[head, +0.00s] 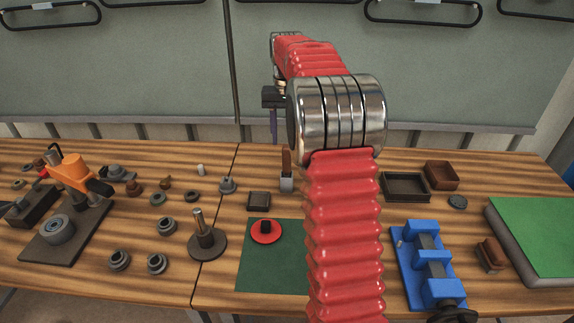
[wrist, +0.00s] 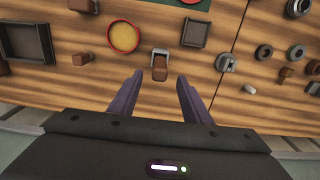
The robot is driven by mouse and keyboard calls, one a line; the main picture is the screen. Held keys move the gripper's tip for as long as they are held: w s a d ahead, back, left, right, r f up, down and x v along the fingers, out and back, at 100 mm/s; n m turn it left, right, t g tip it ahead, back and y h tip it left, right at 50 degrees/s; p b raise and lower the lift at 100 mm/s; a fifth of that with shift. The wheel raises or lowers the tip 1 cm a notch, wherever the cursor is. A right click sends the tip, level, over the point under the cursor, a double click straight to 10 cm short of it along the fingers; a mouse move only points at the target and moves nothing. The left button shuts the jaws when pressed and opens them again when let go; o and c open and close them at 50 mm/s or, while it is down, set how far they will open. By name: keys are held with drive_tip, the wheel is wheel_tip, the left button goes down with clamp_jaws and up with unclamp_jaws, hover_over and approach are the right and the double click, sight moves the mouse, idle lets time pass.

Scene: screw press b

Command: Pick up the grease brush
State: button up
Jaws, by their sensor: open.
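The grease brush appears to be the brown handle (head: 286,160) standing upright in a small grey block (head: 286,185) near the back of the bench. In the wrist view the brown handle (wrist: 160,70) points toward the camera, with the grey block (wrist: 160,53) behind it. My gripper (wrist: 160,76) is open and empty, its two purple fingers pointing toward the brush and one to each side of it in this view. In the head view my gripper (head: 273,125) is above and slightly left of the brush, apart from it. My arm hides the bench to its right.
A small dark tray (head: 259,200) stands left of the brush. A round orange tin (wrist: 124,37) shows in the wrist view. A dark tray (head: 405,199) and a blue vise (head: 430,265) are to the right. Several round metal parts and an orange-handled press (head: 76,173) fill the left.

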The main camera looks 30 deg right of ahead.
sight(286, 146)
wheel_tip(286, 146, down, 5)
drive_tip(key=shift+r, duration=0.1)
idle(0.4)
drive_tip(key=shift+s+f, duration=0.15)
drive_tip(key=shift+f, duration=2.5)
drive_tip(key=shift+c, duration=0.5)
clamp_jaws()
